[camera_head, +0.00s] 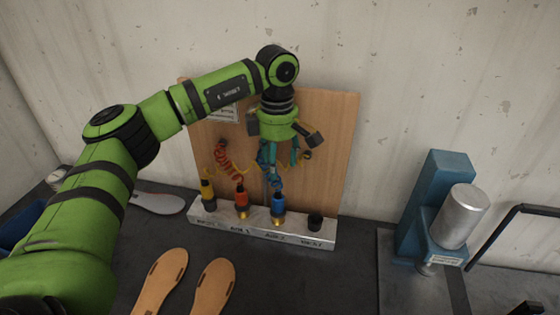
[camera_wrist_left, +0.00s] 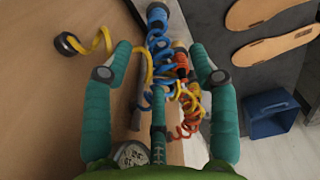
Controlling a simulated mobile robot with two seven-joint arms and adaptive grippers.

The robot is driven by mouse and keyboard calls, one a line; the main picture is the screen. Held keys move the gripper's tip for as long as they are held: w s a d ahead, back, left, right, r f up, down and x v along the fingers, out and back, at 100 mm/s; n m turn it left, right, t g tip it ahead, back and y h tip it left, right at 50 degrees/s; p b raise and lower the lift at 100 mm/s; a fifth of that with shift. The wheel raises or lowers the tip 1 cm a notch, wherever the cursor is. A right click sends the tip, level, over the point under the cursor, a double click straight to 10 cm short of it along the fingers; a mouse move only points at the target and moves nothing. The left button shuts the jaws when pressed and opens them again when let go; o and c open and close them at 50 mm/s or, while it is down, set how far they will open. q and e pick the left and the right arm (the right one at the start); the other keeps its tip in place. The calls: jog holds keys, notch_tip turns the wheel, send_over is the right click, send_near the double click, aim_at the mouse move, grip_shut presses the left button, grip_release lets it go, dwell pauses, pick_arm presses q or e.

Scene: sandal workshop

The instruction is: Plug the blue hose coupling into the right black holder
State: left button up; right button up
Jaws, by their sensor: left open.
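The blue hose coupling (camera_head: 278,203) stands upright on the pale rail, with a brass-coloured piece at its lower end. It shows at the top of the left wrist view (camera_wrist_left: 157,14), with a coiled blue hose running from it. The right black holder (camera_head: 315,222) is a short black cylinder at the right end of the rail, with nothing in it. My left gripper (camera_head: 277,168) is open, its fingers pointing down above the blue coupling in front of the board. In the wrist view the open fingers (camera_wrist_left: 160,72) spread on either side of the coiled hoses, apart from the coupling.
The red (camera_head: 241,196) and yellow (camera_head: 207,192) couplings stand to the left on the rail (camera_head: 300,239). Their coiled hoses hang close by against the wooden board (camera_head: 335,130). Sandal soles (camera_head: 212,287) lie in front. A blue press (camera_head: 437,205) stands at the right.

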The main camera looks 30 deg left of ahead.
aim_at(278, 191)
pick_arm(q)
jog(key=shift+w+f, duration=0.1)
jog(key=shift+f, duration=0.15)
jog(key=shift+w+f, duration=0.15)
jog(key=shift+f, duration=0.1)
jog(key=shift+a+f+b, duration=0.1)
jog(key=shift+f+b, duration=0.55)
jog(key=shift+f, duration=0.05)
notch_tip(278, 191, down, 5)
jog(key=b, duration=0.3)
notch_tip(278, 191, down, 2)
jog(key=shift+f+b, duration=0.2)
jog(key=shift+b, duration=0.85)
notch_tip(278, 191, down, 2)
jog(key=shift+f+b, duration=0.2)
jog(key=shift+b, duration=0.6)
jog(key=shift+f+b, duration=0.35)
jog(key=shift+f, duration=0.15)
pick_arm(e)
notch_tip(278, 191, down, 9)
jog(key=shift+w+r, duration=0.1)
